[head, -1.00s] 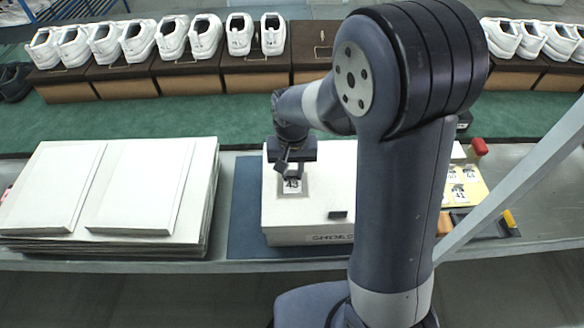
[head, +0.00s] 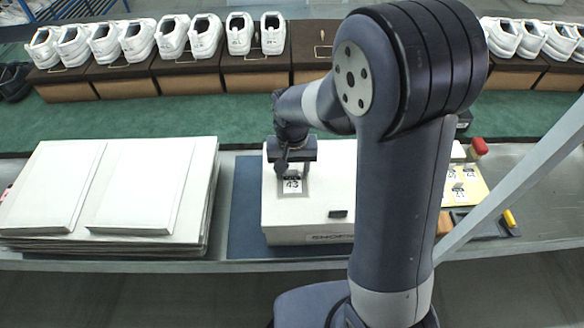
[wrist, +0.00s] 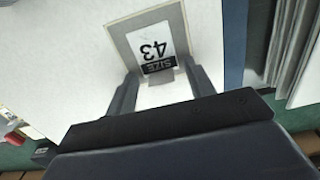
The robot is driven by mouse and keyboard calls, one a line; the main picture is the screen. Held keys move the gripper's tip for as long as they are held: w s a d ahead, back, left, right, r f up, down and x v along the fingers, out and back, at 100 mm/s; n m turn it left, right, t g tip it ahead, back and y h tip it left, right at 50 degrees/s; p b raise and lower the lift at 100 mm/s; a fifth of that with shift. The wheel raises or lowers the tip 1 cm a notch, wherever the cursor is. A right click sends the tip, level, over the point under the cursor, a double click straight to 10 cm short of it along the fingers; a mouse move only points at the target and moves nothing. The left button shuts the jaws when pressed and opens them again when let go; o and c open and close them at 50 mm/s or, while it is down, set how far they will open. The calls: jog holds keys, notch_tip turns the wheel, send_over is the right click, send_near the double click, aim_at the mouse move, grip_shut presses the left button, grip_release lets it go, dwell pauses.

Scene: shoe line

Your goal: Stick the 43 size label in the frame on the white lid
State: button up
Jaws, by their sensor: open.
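The white lid (head: 308,205) is on the shoe box on the blue mat. The 43 size label (head: 292,186) lies flat inside the grey frame (head: 280,190) on the lid, and "SIZE 43" also shows in the wrist view (wrist: 153,48). In the wrist view the frame (wrist: 111,35) borders the label. My gripper (head: 291,170) is just behind the label, and in the wrist view (wrist: 160,80) its two fingers stand apart on either side of the label's near end, with a small grey tab (wrist: 161,77) between them. Whether the fingers touch the lid cannot be told.
A yellow label sheet (head: 478,190) and a red-topped object (head: 479,147) are at the right. White shoes on brown boxes line the green belt (head: 240,122) behind.

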jog(key=shift+r, duration=0.1)
notch_tip(320, 180, up, 11)
jog(key=shift+f, duration=0.2)
dwell(0.4)
notch_tip(320, 180, down, 11)
jog(key=shift+r, duration=0.25)
dwell(0.3)
jog(key=shift+r, duration=0.1)
